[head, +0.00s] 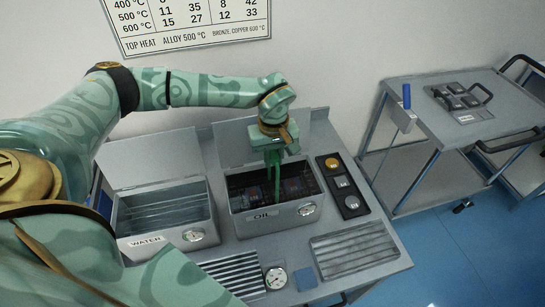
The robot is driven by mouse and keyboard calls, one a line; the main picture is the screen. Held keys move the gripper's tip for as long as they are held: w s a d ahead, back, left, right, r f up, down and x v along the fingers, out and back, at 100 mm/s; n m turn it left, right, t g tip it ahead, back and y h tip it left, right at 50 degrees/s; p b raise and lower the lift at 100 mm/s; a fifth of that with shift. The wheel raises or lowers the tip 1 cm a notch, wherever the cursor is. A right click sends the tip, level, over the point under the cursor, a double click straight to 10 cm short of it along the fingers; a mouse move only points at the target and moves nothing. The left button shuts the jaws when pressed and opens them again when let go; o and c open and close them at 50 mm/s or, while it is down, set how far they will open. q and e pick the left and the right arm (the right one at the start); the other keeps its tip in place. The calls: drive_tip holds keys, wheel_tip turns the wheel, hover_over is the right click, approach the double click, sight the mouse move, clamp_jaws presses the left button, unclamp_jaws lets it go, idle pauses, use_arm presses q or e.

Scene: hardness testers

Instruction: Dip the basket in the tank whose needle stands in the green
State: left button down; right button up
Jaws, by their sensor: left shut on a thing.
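My left gripper (274,178) reaches down into the tank marked OIL (258,225), its fingers shut on the basket (291,187). The basket is dark and sits down inside the tank, below the rim; its handle is hidden by the fingers. The OIL tank has a round dial (306,209) at its front right, and its lid stands open behind. The tank marked WATER (150,236) is to the left, with its own dial (193,235) and an open lid. The needles are too small to read. My right gripper is not in view.
A panel (342,186) with an orange knob and dark buttons stands right of the OIL tank. A slatted rack (355,249) and another dial (276,278) lie in front. A grey trolley (425,123) with a handled dark tray stands at the right. A chart (190,20) hangs behind.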

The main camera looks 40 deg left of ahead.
use_arm(q)
drive_tip(key=shift+r, duration=0.15)
drive_tip(key=shift+f, duration=0.85)
drive_tip(key=shift+r, duration=0.15)
drive_tip(key=shift+r+p, duration=0.65)
drive_tip(key=shift+r, duration=0.2)
drive_tip(key=shift+f, duration=0.15)
drive_tip(key=shift+f+b, duration=0.35)
drive_tip(key=shift+f, duration=0.5)
drive_tip(key=shift+r, duration=0.1)
